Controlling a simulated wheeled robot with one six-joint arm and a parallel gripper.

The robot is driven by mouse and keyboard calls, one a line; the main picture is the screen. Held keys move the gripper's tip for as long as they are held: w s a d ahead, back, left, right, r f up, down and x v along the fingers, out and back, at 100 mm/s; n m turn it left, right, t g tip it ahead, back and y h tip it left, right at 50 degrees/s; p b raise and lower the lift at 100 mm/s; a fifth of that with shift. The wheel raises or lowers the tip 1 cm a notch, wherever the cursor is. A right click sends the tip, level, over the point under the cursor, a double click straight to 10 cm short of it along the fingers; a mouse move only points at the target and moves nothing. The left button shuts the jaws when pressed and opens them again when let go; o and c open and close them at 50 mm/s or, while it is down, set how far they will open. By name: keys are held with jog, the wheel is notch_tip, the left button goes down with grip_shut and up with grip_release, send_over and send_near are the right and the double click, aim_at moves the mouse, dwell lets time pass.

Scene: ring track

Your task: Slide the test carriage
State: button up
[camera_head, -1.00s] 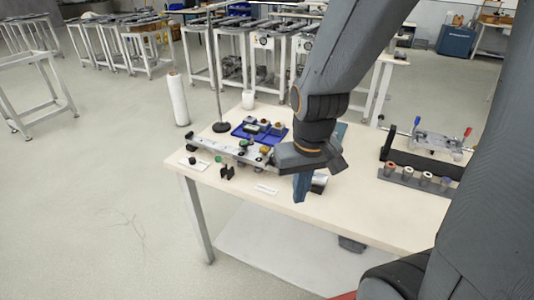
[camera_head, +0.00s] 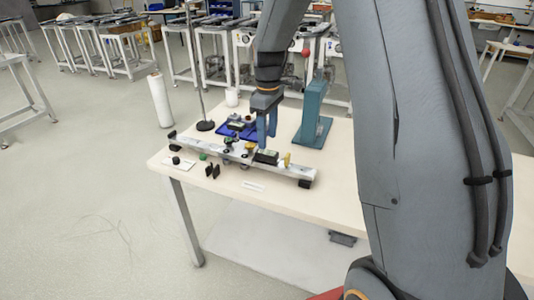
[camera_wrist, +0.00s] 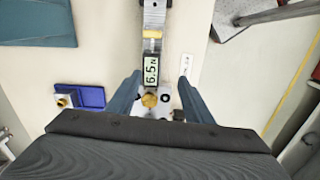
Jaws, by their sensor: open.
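A metal rail (camera_head: 300,171) lies along the front left of the table and runs down the wrist view (camera_wrist: 154,16). On it sits a carriage-like plate with a brass knob (camera_wrist: 150,99), beside a digital display (camera_wrist: 151,70) that appears to read 6.5 N. The dark display block (camera_head: 266,157) also shows in the head view, with a small yellow part (camera_head: 287,160) to its right. My gripper (camera_head: 267,142) is open, pointing down over the rail. In the wrist view its fingers (camera_wrist: 160,82) stand either side of the knob and display, apparently without touching them.
A teal stand (camera_head: 313,115) rises behind the rail's right end. A blue tray (camera_head: 224,130) and a thin upright rod on a black base (camera_head: 205,125) are behind the rail. A white label card (camera_head: 252,186) lies in front. The table (camera_head: 330,215) is clear toward the front right.

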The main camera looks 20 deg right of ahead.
aim_at(267, 152)
jog(key=shift+w+d+f+n, duration=0.15)
jog(key=shift+w+n, duration=0.05)
jog(key=shift+w, duration=0.3)
jog(key=shift+w+d+f+n, duration=0.1)
jog(key=shift+w+f+n, duration=0.1)
jog(key=shift+w, duration=0.25)
jog(key=shift+f+p, duration=1)
jog(key=shift+f, duration=2.8)
